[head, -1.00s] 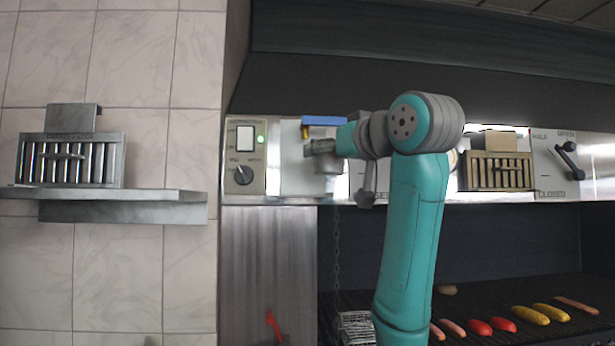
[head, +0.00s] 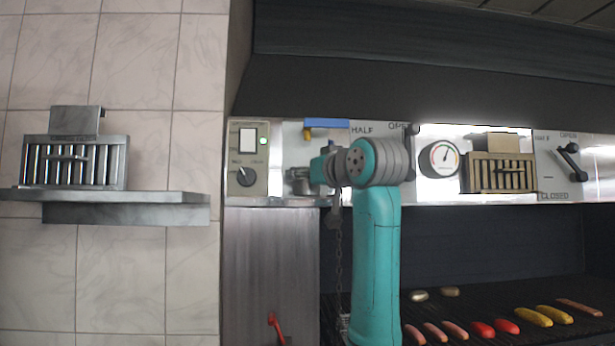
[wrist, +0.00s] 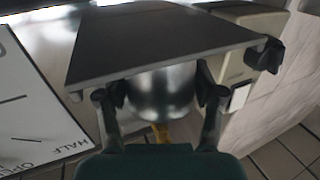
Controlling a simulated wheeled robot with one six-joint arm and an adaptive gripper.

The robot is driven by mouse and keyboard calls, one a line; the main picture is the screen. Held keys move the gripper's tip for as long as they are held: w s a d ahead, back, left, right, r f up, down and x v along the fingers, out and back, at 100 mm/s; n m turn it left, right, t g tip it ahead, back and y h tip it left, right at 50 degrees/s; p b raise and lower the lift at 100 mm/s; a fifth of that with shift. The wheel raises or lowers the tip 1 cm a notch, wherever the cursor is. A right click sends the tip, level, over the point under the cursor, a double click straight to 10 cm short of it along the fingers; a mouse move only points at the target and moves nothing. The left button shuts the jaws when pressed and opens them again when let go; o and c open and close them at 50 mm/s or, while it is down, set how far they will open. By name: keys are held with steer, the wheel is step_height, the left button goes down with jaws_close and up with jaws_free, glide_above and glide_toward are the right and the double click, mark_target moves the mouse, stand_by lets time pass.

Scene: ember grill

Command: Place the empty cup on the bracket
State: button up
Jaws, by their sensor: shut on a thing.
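In the wrist view, the shiny metal cup (wrist: 158,100) sits between the two dark fingers of my gripper (wrist: 160,93), which is shut on it. A dark flat plate (wrist: 150,45) covers part of the cup; I cannot tell if it is the bracket or if the cup touches it. The cup's inside is hidden. In the head view, my gripper (head: 304,181) is at the steel panel, below the tap with a blue handle (head: 325,123). The cup is hard to make out there, among the fingers.
A control box with a knob (head: 245,177) is just left of my gripper. A gauge (head: 439,158), a vent (head: 500,172) and a lever (head: 570,160) are to the right. Sausages and vegetables lie on the grill (head: 460,310). A steel shelf (head: 120,196) is at far left.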

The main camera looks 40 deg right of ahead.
steer(key=shift+f, duration=0.1)
steer(key=o, duration=1.1)
steer(key=shift+o, duration=0.2)
steer(key=shift+r, duration=0.2)
steer(key=v, duration=1.2)
steer(key=shift+f, duration=0.1)
